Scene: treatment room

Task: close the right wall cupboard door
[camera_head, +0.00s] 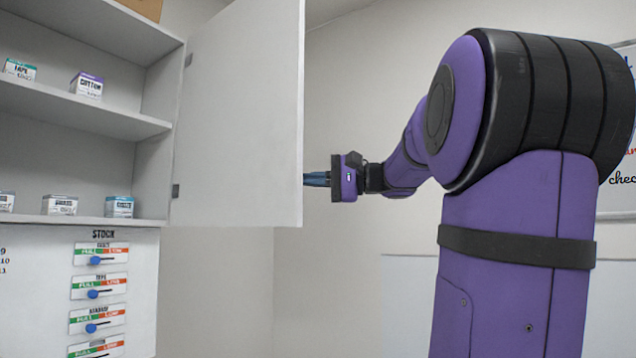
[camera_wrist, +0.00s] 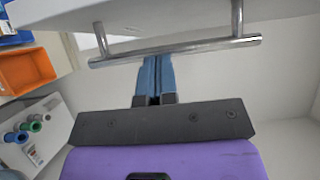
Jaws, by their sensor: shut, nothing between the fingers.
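The right wall cupboard door (camera_head: 240,120) is a plain white panel standing wide open, hinged at the cupboard's right side. Its inner face shows in the head view. In the wrist view the door (camera_wrist: 70,12) crosses the top, with a silver bar handle (camera_wrist: 190,47). My gripper (camera_head: 316,179) is at the door's free edge, on its outer side; the door hides its fingertips in the head view. In the wrist view my gripper (camera_wrist: 157,64) has its blue fingers together and empty, their tips at the handle bar. I cannot tell whether they touch it.
The open cupboard (camera_head: 75,120) holds several small boxes, including a cotton box (camera_head: 87,85). A stock board (camera_head: 100,290) with blue sliders hangs below it. A whiteboard (camera_head: 618,180) is at the right. An orange bin (camera_wrist: 27,70) shows in the wrist view.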

